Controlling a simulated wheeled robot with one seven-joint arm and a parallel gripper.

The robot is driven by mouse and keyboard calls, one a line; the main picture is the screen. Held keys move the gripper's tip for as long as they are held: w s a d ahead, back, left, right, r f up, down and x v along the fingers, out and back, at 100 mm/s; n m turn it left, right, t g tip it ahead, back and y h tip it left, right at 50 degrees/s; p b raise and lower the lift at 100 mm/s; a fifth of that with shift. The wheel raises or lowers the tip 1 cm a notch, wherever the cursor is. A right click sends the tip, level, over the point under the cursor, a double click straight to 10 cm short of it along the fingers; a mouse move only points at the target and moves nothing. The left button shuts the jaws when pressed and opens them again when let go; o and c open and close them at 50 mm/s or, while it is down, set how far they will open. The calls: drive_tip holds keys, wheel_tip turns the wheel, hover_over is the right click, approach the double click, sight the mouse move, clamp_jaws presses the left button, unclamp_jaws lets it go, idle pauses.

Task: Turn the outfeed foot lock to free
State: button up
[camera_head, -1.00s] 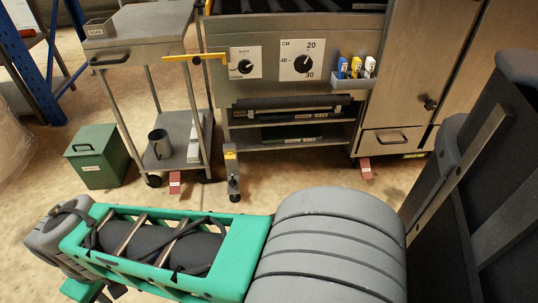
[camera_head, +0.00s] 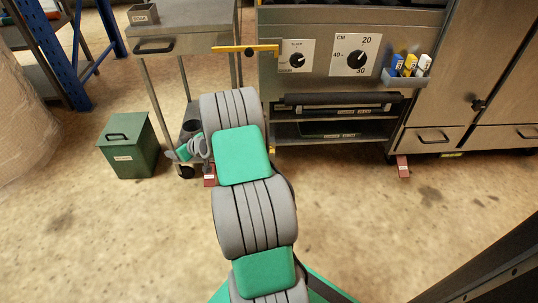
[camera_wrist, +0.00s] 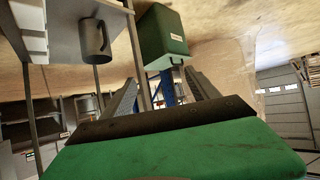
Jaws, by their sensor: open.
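A foot lock with a yellow top (camera_head: 272,151) stands at the machine's lower left corner in the head view, mostly hidden behind my arm. A red foot piece with a white tag (camera_head: 209,176) lies on the floor just left of my arm, and another red foot piece (camera_head: 404,167) is at the right. I cannot read which is the outfeed one. My gripper (camera_wrist: 161,77) is open and empty in the wrist view. In the head view its wrist end is low beside the cart, left of the foot lock. No foot lock shows in the wrist view.
A steel cart (camera_head: 185,45) stands at the left, with a mug (camera_wrist: 94,38) on its lower shelf. A green lidded bin (camera_head: 129,148) stands left of it and shows ahead of the fingers in the wrist view (camera_wrist: 163,35).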

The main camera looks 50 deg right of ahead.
drive_tip(key=s+d+f+m+t+h, duration=0.1)
drive_tip(key=s+d+f+m+h, duration=0.2)
drive_tip(key=d, duration=0.4)
drive_tip(key=s+d+f+m+t+h, duration=0.1)
drive_tip(key=s+d+f+h, duration=0.1)
drive_tip(key=s+d+f, duration=0.3)
drive_tip(key=s+d+f+m+t+h, duration=0.1)
drive_tip(key=s+d+f+m+h, duration=0.15)
drive_tip(key=d+f, duration=0.4)
drive_tip(key=s+d+f+m+g+h, duration=0.35)
drive_tip(key=s+d+h, duration=0.3)
drive_tip(key=s, duration=0.65)
drive_tip(key=shift+t, duration=0.35)
drive_tip(key=b+x, duration=0.1)
drive_tip(key=x, duration=0.1)
drive_tip(key=b+x, duration=0.1)
drive_tip(key=x, duration=0.1)
drive_tip(key=f+x, duration=0.1)
drive_tip(key=x, duration=0.2)
drive_tip(key=shift+w+a+b, duration=0.15)
drive_tip(key=shift+b, duration=0.25)
drive_tip(key=shift+w+d+r, duration=0.15)
drive_tip(key=shift+d+r, duration=0.05)
drive_tip(key=shift+d, duration=0.1)
drive_tip(key=c, duration=1.4)
